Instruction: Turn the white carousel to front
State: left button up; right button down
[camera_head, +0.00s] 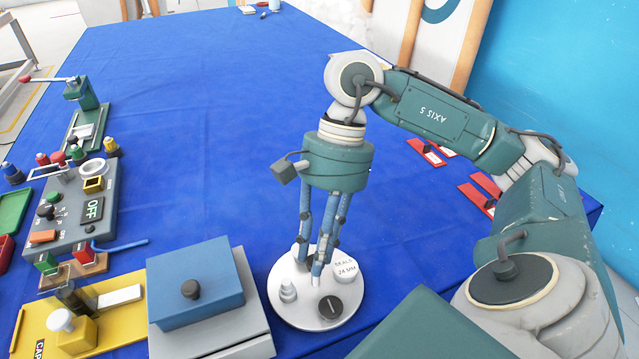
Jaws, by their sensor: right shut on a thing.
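The white carousel (299,311) is a round disc near the table's front edge, right of the blue box. On it are a small white stepped knob (288,291) at the left, a dark round knob (330,307) at the front and a white cylinder marked SEALS 24 MM (345,270) at the right. My right gripper (312,268) points down over the back half of the disc. Its blue fingers are shut on a part of the carousel, and they mostly hide what lies between them. My left gripper is not in view.
A blue box (195,282) on a grey base stands just left of the carousel. Further left are a yellow fixture (95,325) and a grey control panel marked OFF (75,205). Red pieces (478,200) lie at the right. The blue table (220,110) is clear behind.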

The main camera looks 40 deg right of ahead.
jog(key=shift+w+r+n, duration=0.15)
jog(key=shift+r+n, duration=0.05)
jog(key=shift+n, duration=0.3)
dwell(0.3)
jog(key=c, duration=1.5)
grip_release()
jog(key=shift+o, duration=0.2)
jog(key=v, duration=1.1)
jog(key=shift+r, duration=0.45)
